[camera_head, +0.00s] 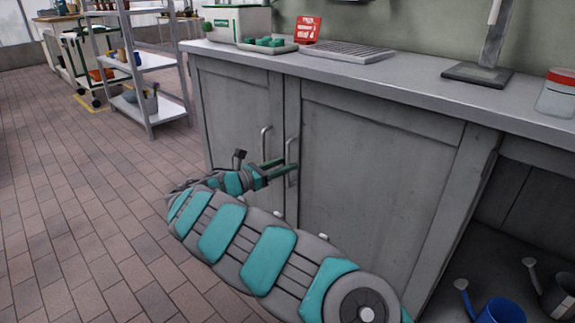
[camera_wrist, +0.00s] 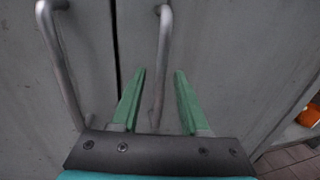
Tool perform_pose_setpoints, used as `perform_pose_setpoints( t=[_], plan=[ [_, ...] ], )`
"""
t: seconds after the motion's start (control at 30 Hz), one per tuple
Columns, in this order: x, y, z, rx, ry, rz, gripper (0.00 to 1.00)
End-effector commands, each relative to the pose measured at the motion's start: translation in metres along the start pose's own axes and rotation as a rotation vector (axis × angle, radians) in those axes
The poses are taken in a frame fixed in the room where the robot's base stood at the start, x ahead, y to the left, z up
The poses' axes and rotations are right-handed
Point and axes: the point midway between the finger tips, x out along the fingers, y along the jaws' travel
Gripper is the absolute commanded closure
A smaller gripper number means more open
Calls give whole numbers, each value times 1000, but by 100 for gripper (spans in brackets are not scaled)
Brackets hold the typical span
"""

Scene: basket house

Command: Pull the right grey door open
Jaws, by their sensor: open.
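The right grey door (camera_head: 375,170) is shut, with a vertical metal handle (camera_head: 291,152) near its left edge. My gripper (camera_head: 276,168) is at this handle, with its green fingers open. In the wrist view, the same handle (camera_wrist: 162,65) runs between the two fingertips (camera_wrist: 161,72), with a finger on each side. Gaps show between the handle and both fingers, so it is not clamped. The left grey door (camera_head: 235,115) is also shut, and its handle (camera_wrist: 62,65) stands left of my gripper in the wrist view.
The countertop (camera_head: 400,85) overhangs the doors and holds a drying rack, a red packet and a monitor-like stand. A blue watering can (camera_head: 500,310) sits in the open recess at right. A metal shelf (camera_head: 150,62) stands back left. The tiled floor at left is clear.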

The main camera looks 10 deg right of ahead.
Motion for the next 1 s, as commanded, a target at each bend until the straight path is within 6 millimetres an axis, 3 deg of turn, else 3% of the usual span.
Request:
perform_pose_setpoints(
  t=[0.13,0.4,0.8,1.0],
  plan=[
    [10,-1,0,0,-1,-2,55],
    [11,0,0,0,0,-1,55],
    [11,0,0,0,0,-1,99],
    [11,0,0,0,0,-1,100]
  ],
)
